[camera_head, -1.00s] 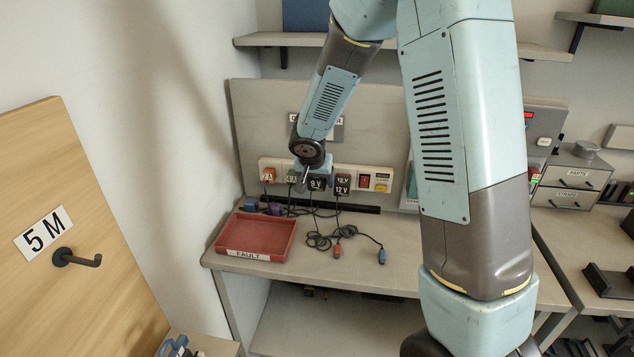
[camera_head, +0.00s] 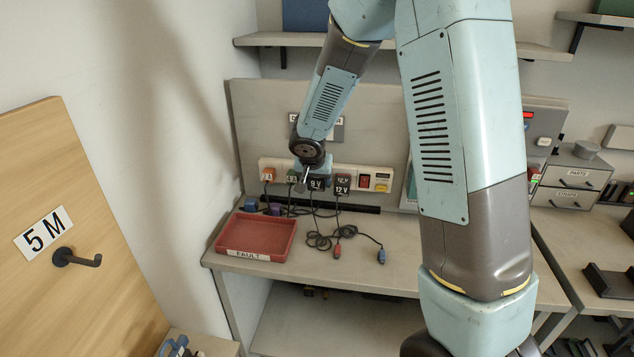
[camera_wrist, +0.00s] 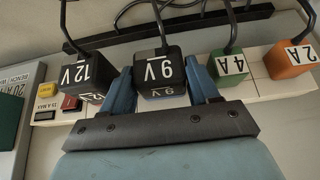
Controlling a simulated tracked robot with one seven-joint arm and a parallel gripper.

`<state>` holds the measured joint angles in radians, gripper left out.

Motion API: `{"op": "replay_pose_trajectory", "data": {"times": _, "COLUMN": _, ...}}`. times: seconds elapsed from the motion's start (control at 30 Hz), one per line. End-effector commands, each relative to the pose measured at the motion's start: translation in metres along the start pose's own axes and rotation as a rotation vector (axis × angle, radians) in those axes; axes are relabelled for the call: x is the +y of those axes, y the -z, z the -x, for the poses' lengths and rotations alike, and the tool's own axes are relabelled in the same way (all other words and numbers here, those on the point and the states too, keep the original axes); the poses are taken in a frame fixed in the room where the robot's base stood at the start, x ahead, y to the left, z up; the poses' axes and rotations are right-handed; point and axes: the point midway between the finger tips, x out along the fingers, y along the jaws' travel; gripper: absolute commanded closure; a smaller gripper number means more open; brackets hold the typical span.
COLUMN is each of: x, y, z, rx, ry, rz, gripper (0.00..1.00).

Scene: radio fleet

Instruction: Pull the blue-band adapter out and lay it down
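The black 9 V adapter (camera_wrist: 160,71) sits in the white socket strip (camera_head: 391,172), its cord running away from it. My gripper (camera_wrist: 160,75) has its two blue fingers on either side of this adapter, with a narrow gap showing on the right; it looks open. In the head view my gripper (camera_head: 309,176) is at the strip, partly covering the 9 V adapter (camera_head: 317,184). A cord with a blue end plug (camera_head: 382,256) lies on the bench.
A black 12 V adapter (camera_wrist: 82,75), a green 4 A adapter (camera_wrist: 229,65) and an orange 2 A adapter (camera_wrist: 290,60) flank it closely. A red FAULT tray (camera_head: 257,235) stands at the bench's front left, empty. Loose cords and a red end plug (camera_head: 338,249) lie to its right.

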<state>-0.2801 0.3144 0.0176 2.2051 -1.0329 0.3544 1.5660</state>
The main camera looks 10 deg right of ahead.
Motion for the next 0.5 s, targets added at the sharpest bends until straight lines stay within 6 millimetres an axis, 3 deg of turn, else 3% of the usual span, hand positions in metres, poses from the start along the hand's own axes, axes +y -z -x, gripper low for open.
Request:
{"op": "replay_pose_trajectory", "data": {"times": 0.43, "x": 0.0001, "y": -0.0001, "z": 0.0, "rx": 0.0, "ry": 0.0, "rz": 0.0, "gripper": 0.89}}
{"op": "replay_pose_trajectory", "data": {"times": 0.5, "x": 0.0001, "y": 0.0, "z": 0.0001, "rx": 0.0, "ry": 0.0, "rz": 0.0, "gripper": 0.89}}
